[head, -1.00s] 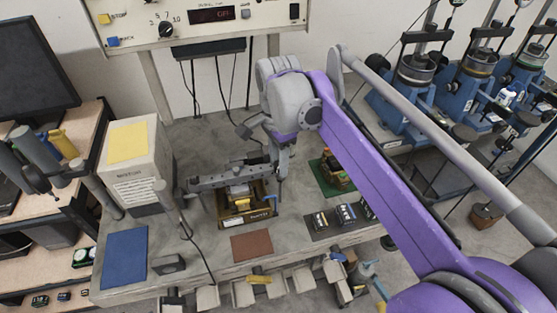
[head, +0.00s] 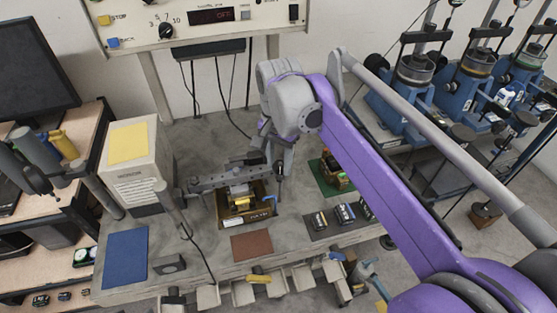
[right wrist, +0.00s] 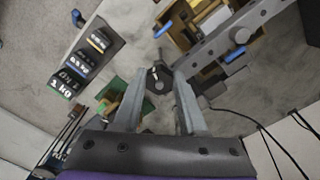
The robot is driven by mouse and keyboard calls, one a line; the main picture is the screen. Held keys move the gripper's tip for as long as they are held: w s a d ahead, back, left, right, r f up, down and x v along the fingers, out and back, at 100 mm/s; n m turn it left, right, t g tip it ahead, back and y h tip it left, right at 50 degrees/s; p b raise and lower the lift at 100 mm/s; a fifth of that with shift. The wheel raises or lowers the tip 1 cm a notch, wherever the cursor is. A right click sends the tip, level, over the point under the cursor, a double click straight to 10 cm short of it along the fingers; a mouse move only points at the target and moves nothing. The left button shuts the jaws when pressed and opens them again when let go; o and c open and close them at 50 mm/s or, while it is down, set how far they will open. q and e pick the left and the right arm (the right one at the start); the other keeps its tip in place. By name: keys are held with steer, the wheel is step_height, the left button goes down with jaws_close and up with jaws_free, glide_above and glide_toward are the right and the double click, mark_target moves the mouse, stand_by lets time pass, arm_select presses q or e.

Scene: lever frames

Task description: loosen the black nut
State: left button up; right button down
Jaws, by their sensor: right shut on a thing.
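The black nut (right wrist: 158,78) shows in the right wrist view between the tips of my right gripper (right wrist: 158,92). It is a dark round piece with a lighter spot in its middle. The gripper is shut on it. In the head view my right gripper (head: 276,165) is at the right end of the grey lever bar (head: 215,180), partly hidden by my own wrist. The bar lies above a brass-coloured frame (head: 246,220) on the bench.
Labelled black weights (head: 319,221) stand on a dark mat right of the brass frame. A green mat (head: 326,182) with a small device lies behind them. A brown mat (head: 251,247) and a blue mat (head: 125,257) lie near the front edge. A beige box (head: 137,180) stands at left.

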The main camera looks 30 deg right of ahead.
steer(key=n, duration=0.6)
steer(key=shift+s+d+n, duration=0.1)
steer(key=shift+n, duration=0.2)
arm_select(q)
steer(key=shift+w+r+p, duration=0.2)
steer(key=shift+r+p, duration=0.1)
steer(key=shift+r, duration=0.15)
arm_select(e)
steer(key=n, duration=0.5)
steer(key=shift+d+n, duration=0.15)
steer(key=shift+n, duration=0.25)
steer(key=shift+c, duration=2.3)
jaws_free()
arm_select(q)
steer(key=shift+w+r+p, duration=0.25)
steer(key=shift+r+p, duration=0.1)
steer(key=shift+r, duration=0.15)
arm_select(e)
step_height(320, 180, up, 11)
